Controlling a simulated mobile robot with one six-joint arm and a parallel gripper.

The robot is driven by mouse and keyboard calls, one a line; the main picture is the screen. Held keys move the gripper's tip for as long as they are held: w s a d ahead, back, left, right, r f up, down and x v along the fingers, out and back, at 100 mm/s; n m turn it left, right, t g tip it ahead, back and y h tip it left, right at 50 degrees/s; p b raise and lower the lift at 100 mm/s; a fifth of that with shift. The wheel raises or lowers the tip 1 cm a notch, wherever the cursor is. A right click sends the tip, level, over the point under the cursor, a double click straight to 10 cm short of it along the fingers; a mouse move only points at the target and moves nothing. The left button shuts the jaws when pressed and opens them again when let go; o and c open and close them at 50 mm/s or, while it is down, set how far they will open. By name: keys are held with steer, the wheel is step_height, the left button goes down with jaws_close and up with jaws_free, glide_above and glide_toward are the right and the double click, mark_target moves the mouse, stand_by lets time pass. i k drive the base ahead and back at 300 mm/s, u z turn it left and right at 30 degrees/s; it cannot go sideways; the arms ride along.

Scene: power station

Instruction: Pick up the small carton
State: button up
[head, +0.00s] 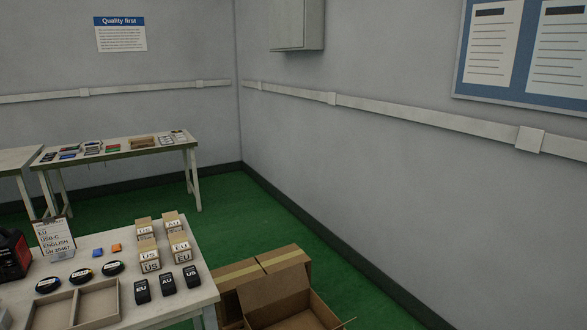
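Two brown cardboard cartons stand on the floor at the right of the near table. One carton (235,274) is closed, with a yellowish tape strip along its top. The other carton (262,297) is open at the top, in front of the closed one, and is cut off by the bottom edge. Several much smaller tan boxes (149,257) with white EU, US or AU labels stand on the near table. I cannot tell which of these is the small carton. My gripper is not in view.
The near table (196,299) also holds black adapters (167,284), black round cable items (81,276), a divided wooden tray (60,309), a sign card (54,237) and a red-black device (13,255). Another table (110,152) stands at the back. Green floor (225,222) is clear between.

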mark_target(149, 262)
steer(key=z, duration=0.2)
steer(key=k, duration=0.55)
steer(key=u, duration=1.4)
steer(key=i, duration=0.65)
steer(key=z, duration=0.2)
